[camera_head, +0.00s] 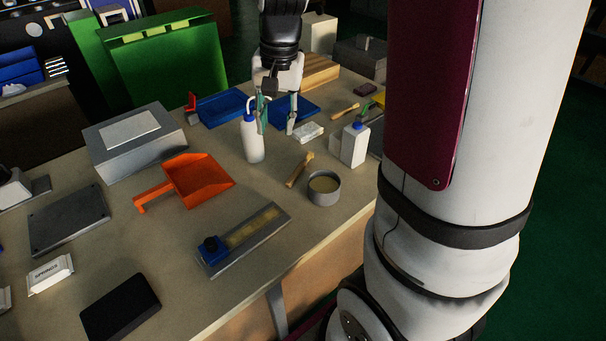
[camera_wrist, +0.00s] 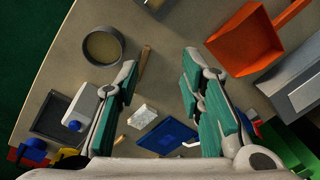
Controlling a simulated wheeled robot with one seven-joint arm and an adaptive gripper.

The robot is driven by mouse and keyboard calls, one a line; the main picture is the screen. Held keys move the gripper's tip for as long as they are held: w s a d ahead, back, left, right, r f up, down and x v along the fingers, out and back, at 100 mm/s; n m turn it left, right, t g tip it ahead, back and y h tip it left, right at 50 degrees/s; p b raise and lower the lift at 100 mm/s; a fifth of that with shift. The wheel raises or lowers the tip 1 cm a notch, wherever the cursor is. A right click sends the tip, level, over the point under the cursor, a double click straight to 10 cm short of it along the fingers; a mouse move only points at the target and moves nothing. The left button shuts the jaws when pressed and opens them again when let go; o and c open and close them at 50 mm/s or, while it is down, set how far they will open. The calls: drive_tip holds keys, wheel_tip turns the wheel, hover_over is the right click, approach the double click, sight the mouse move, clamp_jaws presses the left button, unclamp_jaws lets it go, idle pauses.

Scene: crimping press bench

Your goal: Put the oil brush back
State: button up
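A wooden-handled brush (camera_head: 299,170) lies on the bench beside a round grey pot (camera_head: 323,190) of yellowish liquid. In the wrist view the brush (camera_wrist: 145,62) is just right of the pot (camera_wrist: 103,62), partly behind a finger. A second wooden-handled tool (camera_head: 345,113) lies farther back; I cannot tell its type. My gripper (camera_head: 277,122) hangs over the bench behind the brush, fingers down. In the wrist view my gripper (camera_wrist: 160,65) is open, its green-padded fingers wide apart with nothing between them.
A white squeeze bottle (camera_head: 253,142) stands close to my gripper's left finger. A white jug (camera_head: 355,146) stands right of the brush. An orange dustpan (camera_head: 204,178), a grey rail with a blue knob (camera_head: 245,240) and blue trays (camera_head: 222,107) lie around. Bare bench surrounds the pot's front.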

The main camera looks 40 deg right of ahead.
drive_tip(key=s+a+r+n, duration=0.2)
drive_tip(key=s+a+n, duration=0.1)
drive_tip(key=s, duration=0.4)
drive_tip(key=s+a+r+n+t, duration=0.1)
drive_tip(key=s+a+r+n, duration=0.1)
drive_tip(key=s, duration=0.5)
drive_tip(key=s+a+r+n+t, duration=0.1)
drive_tip(key=s+a+r+n, duration=0.2)
drive_tip(key=s, duration=0.5)
drive_tip(key=shift+a+n+h, duration=0.3)
drive_tip(key=shift+a+n, duration=0.2)
drive_tip(key=shift+a, duration=0.65)
drive_tip(key=shift+t, duration=0.6)
wheel_tip(320, 180, up, 5)
drive_tip(key=p, duration=0.3)
drive_tip(key=shift+f+p, duration=0.15)
drive_tip(key=shift+p, duration=0.15)
drive_tip(key=shift+w, duration=0.1)
